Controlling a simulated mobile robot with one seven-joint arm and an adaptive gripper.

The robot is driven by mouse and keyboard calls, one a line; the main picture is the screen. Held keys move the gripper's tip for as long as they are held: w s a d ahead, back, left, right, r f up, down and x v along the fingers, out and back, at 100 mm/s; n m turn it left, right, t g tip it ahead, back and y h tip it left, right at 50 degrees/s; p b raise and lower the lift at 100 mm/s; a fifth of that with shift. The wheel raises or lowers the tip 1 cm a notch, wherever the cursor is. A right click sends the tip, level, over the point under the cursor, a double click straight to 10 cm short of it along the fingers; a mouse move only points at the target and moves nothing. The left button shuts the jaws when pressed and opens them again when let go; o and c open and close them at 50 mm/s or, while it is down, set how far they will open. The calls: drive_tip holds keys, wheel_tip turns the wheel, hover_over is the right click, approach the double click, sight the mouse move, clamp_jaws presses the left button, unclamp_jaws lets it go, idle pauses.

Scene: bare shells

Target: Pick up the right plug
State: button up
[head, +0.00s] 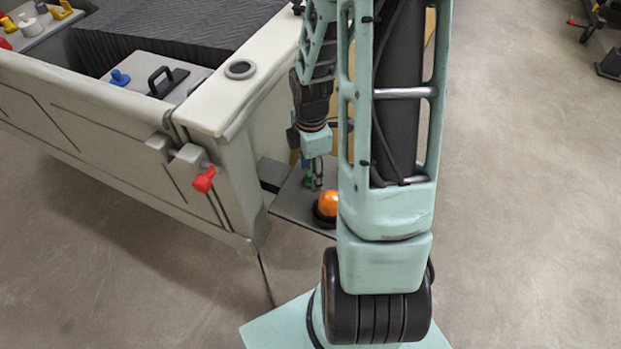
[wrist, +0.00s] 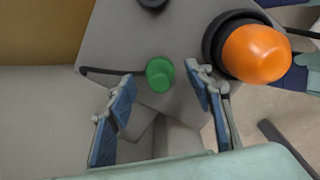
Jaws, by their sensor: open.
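A green round-topped piece, likely the plug (wrist: 160,72), sits on a grey plate (wrist: 125,45), with a dark bar or cord running left from it in the wrist view. My gripper (wrist: 163,84) is open, with its two blue-padded fingers on either side of the green piece and apart from it. Nothing is held. In the head view the green piece (head: 308,181) shows small beside the fingers, low by the end of the grey truck bed. My arm hides much of that spot.
An orange dome (wrist: 257,53) on a black base stands close right of the right finger. The truck bed wall (head: 215,100) rises to the left in the head view. A red knob (head: 204,179) sticks out of it. A blue piece (head: 120,77) sits inside the bed. Open floor lies right.

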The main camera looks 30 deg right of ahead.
drive_tip(key=shift+f, duration=0.55)
drive_tip(key=c, duration=1)
drive_tip(key=shift+c, duration=0.2)
